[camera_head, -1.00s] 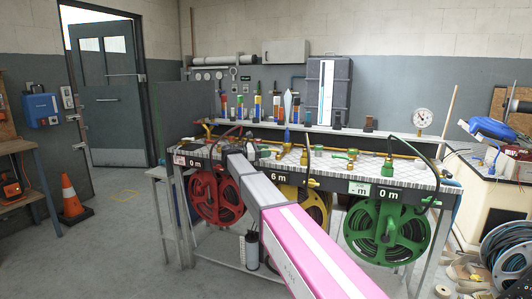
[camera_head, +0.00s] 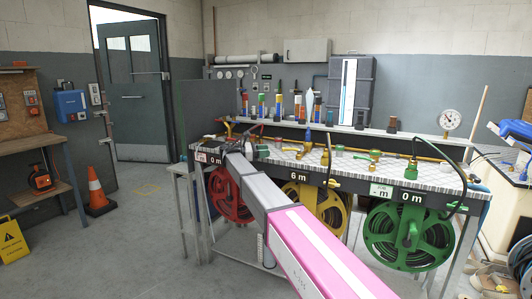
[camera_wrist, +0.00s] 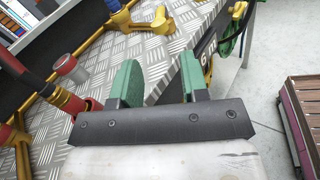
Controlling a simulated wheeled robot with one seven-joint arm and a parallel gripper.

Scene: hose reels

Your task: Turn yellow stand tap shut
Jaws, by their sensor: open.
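The bench holds a row of hose reels. The yellow reel (camera_head: 320,207) hangs under the middle, below a "6 m" label. A yellow tap fitting (camera_head: 304,150) stands on the bench top above it, small in the head view. In the wrist view a yellow branched fitting (camera_wrist: 156,20) lies beyond my fingers, near the bench edge; I cannot tell whether it is the tap's handle. My gripper (camera_wrist: 160,82) is open, its two green fingers apart with nothing between them. It is over the treadplate top, near the front edge, apart from the yellow fitting.
The red reel (camera_head: 229,195) is left of the yellow one, the green reel (camera_head: 408,236) right. An orange cone (camera_head: 97,197) stands on the left floor.

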